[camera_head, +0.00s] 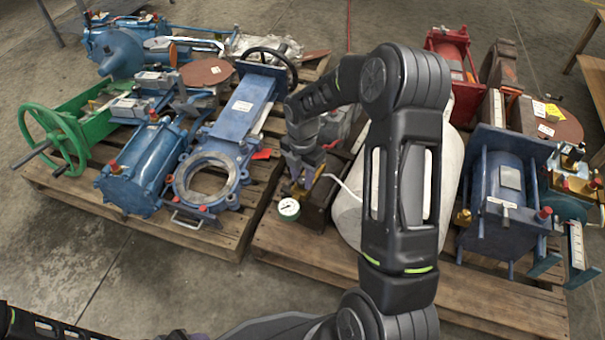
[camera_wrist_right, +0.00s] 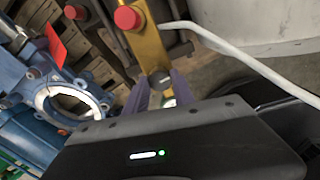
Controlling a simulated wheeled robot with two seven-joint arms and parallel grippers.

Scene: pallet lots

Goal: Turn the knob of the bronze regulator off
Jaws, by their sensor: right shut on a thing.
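The bronze regulator (camera_head: 304,183) sits on the right pallet, with a white round gauge (camera_head: 288,208) at its near end. In the right wrist view its yellow-bronze body (camera_wrist_right: 149,48) runs up from my fingertips and carries a red cap (camera_wrist_right: 127,17). My right gripper (camera_head: 301,180) reaches down to it. In the wrist view the purple fingers (camera_wrist_right: 162,90) are shut on a small dark knob at the body's lower end. The knob's setting cannot be read. Only a sliver of what may be my left gripper (camera_head: 185,336) shows at the bottom edge.
A blue gate valve (camera_head: 238,125) and a green handwheel (camera_head: 55,140) crowd the left pallet (camera_head: 240,222). A pale pipe (camera_wrist_right: 240,58) runs beside the regulator. A blue cylinder (camera_head: 500,205) stands on the right pallet (camera_head: 510,310). Bare floor lies at lower left.

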